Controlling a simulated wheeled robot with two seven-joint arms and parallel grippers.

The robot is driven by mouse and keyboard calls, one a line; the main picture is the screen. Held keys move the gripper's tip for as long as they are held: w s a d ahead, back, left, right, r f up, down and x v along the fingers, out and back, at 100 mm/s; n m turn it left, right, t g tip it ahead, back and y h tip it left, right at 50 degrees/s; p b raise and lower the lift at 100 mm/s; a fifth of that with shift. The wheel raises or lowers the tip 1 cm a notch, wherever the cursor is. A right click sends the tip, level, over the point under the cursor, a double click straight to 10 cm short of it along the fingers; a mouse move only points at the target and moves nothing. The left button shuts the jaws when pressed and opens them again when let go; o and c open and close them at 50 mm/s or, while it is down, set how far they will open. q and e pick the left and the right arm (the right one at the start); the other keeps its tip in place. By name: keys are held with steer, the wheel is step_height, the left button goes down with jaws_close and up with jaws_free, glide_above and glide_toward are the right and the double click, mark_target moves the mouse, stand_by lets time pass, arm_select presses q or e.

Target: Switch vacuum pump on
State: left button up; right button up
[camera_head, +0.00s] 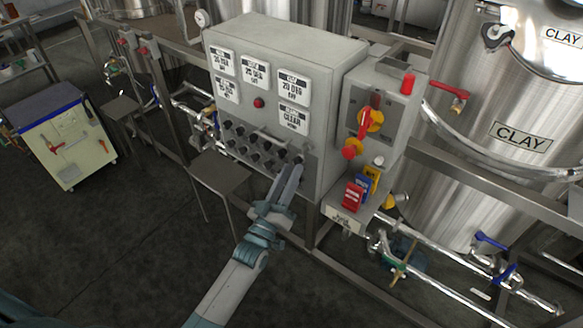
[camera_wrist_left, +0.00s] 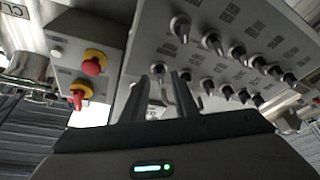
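A grey control cabinet (camera_head: 330,55) carries rows of small black rotary switches (camera_head: 252,145) on its lower front panel. The labels by the switches are too small to read, so I cannot tell which is the vacuum pump's. My left gripper (camera_head: 290,172) points up at the lower right end of the switch rows, its fingertips close to the panel. In the left wrist view the two fingers (camera_wrist_left: 165,82) stand apart, with a switch (camera_wrist_left: 158,71) showing in the gap near the tips. I cannot tell whether they touch it. My right gripper is in neither view.
A side box (camera_head: 385,85) with red and yellow switches adjoins the cabinet on the right. Steel tanks labelled CLAY (camera_head: 521,136) and pipes stand further right. A small stool (camera_head: 219,172) is left of my arm. A tool cart (camera_head: 68,140) stands farther left, with open floor in front.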

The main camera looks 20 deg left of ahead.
arm_select(q)
steer(key=shift+w+d+r, duration=0.1)
steer(key=shift+w+r, duration=0.15)
steer(key=shift+w, duration=0.3)
steer(key=shift+c, duration=0.4)
jaws_close()
steer(key=shift+m, duration=0.3)
steer(key=shift+w+a+r+m+g+h+b, duration=0.15)
steer(key=shift+m+g+h+b, duration=0.35)
steer(key=shift+m+h+b, duration=1.5)
steer(key=shift+a+f+m+g+h+p, duration=0.15)
steer(key=shift+m+g+h, duration=0.55)
steer(key=shift+m, duration=2.9)
steer(key=shift+w+a+r+m+g+h+b, duration=0.1)
steer(key=shift+a+m+g+h+b, duration=0.15)
steer(key=shift+m+h+b, duration=1.3)
steer(key=m+p, duration=0.1)
steer(key=m, duration=0.2)
